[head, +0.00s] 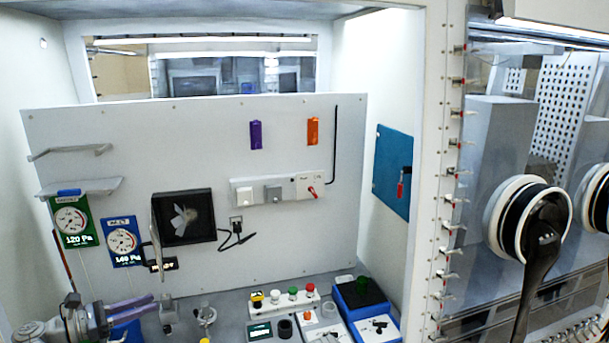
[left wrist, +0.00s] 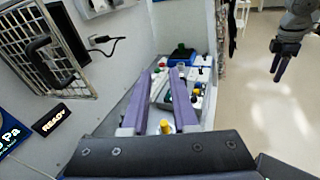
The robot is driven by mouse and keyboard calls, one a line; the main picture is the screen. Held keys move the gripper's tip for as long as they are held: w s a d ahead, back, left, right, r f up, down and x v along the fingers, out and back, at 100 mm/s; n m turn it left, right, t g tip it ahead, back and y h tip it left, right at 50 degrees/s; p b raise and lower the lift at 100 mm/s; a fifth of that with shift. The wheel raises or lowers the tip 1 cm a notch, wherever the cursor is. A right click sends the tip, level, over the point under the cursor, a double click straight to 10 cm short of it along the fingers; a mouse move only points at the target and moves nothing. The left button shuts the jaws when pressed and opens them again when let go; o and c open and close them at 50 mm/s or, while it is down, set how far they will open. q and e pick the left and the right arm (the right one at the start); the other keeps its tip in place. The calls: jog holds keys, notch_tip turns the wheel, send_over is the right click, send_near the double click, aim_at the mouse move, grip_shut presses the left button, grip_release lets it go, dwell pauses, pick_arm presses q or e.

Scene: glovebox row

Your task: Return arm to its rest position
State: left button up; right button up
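My left gripper (head: 151,303) is at the bottom left of the head view, low in front of the back panel. Its two purple fingers also show in the left wrist view (left wrist: 158,75). They are apart, with nothing held between them. A yellow-topped item (left wrist: 166,127) shows in the gap, beyond the fingers. My right arm shows in the left wrist view at the upper right. Its gripper (left wrist: 279,76) points down over open floor, and the finger gap is too small to judge. The right gripper is not in the head view.
An open barred hatch (head: 184,218) and gauges (head: 72,226) are on the back panel (head: 290,240), near my left arm. A button box (head: 284,303) and a blue tray (head: 343,313) stand on the bench. The floor (left wrist: 262,110) at right is clear.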

pick_arm(q)
jog(key=s+d+f+m+g+y+b, duration=0.1)
jog(key=d+f+m+g, duration=0.4)
jog(key=d, duration=0.5)
jog(key=s+d+f+m+g+y+b, duration=0.1)
jog(key=d+f+m+g+y, duration=0.15)
jog(key=d+f+m, duration=0.5)
jog(key=s+d+f+m+g+y+b, duration=0.1)
jog(key=s+d+f+m+y, duration=0.4)
jog(key=s+d+m, duration=0.1)
jog(key=s+d+f+m+g+y, duration=0.2)
jog(key=s+d+f+m+y, duration=0.3)
jog(key=d+m, duration=0.3)
jog(key=shift+s+d+f+m+y+b, duration=0.4)
jog(key=shift+s+m, duration=0.25)
jog(key=shift+m, duration=0.5)
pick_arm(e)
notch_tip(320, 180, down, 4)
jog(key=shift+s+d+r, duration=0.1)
pick_arm(q)
jog(key=shift+a+g, duration=0.1)
jog(key=shift+g, duration=0.15)
